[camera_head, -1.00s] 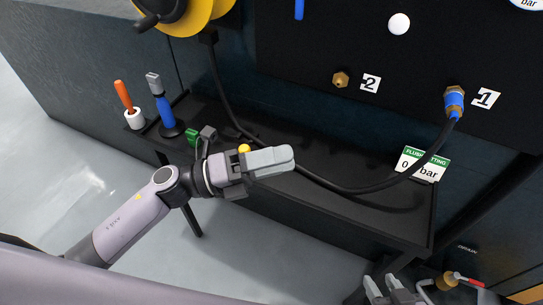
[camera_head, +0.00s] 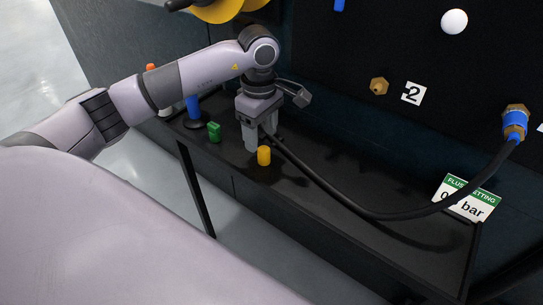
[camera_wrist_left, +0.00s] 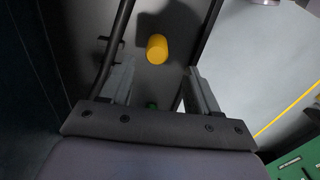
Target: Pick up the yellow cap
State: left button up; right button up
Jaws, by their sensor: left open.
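The yellow cap (camera_head: 264,156) stands on the black shelf (camera_head: 345,228), near its front edge. In the left wrist view the cap (camera_wrist_left: 157,48) shows ahead of the fingertips, between their lines and a little left of the middle. My left gripper (camera_head: 260,138) points down at the shelf, just behind and beside the cap in the head view. Its jaws (camera_wrist_left: 158,72) are open with nothing between them. Whether a finger touches the cap I cannot tell. My right gripper is out of view.
A green block (camera_head: 214,132) and a blue-handled tool (camera_head: 193,110) stand left of the gripper. A black hose (camera_head: 350,205) runs close by on the right, up to a blue fitting (camera_head: 515,122). A pressure sign (camera_head: 468,198) stands at the right.

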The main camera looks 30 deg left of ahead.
aim_at(264, 149)
pick_arm(q)
jog(key=f, duration=0.6)
jog(key=shift+w+d, duration=0.15)
jog(key=shift+w, duration=0.05)
jog(key=c, duration=1.1)
